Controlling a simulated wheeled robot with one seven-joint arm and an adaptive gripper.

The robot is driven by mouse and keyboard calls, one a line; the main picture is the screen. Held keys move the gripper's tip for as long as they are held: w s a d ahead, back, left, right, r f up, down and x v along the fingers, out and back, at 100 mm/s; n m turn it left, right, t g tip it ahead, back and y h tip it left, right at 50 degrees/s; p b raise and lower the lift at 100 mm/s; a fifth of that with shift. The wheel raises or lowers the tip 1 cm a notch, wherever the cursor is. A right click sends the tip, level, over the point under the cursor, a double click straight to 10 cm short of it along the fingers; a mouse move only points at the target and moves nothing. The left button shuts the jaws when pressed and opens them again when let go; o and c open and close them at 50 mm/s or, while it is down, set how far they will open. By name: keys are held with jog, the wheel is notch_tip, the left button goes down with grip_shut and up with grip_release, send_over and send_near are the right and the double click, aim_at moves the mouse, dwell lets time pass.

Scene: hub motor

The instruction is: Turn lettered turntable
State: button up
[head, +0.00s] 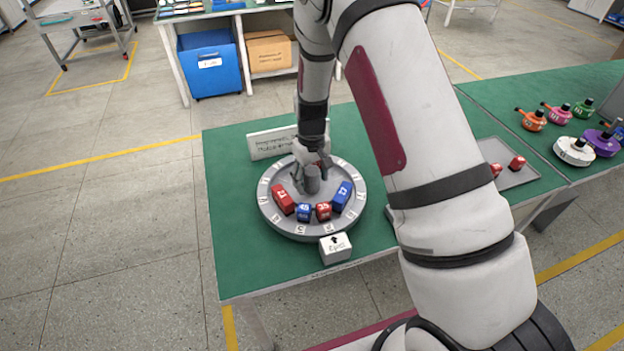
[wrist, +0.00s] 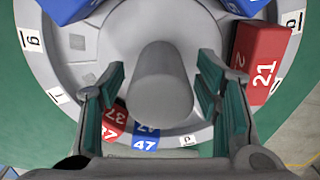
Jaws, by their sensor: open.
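The grey round turntable (head: 268,214) lies on the green table with lettered white tags around its rim. Its upright grey centre knob (head: 312,180) also shows in the wrist view (wrist: 160,85). My gripper (head: 312,170) points down over the knob. In the wrist view my gripper (wrist: 162,92) is open, one finger on each side of the knob, with gaps visible between. Red blocks (head: 283,201) and blue blocks (head: 342,196) sit on the turntable. A white block with a black arrow (head: 335,249) stands at its front edge. The turntable's back is partly hidden by my arm.
A white sign (head: 270,143) stands behind the turntable. To the right, a grey tray (head: 512,178) holds small red blocks, partly hidden by my arm. Several coloured knobbed discs (head: 574,152) stand at the far right. The green table left of the turntable (head: 230,185) is clear.

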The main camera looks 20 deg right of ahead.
jog(key=shift+f, duration=0.35)
jog(key=shift+c, duration=0.6)
grip_shut()
jog(key=shift+m, duration=0.5)
jog(key=shift+m+b, duration=0.55)
jog(key=shift+m, duration=1.95)
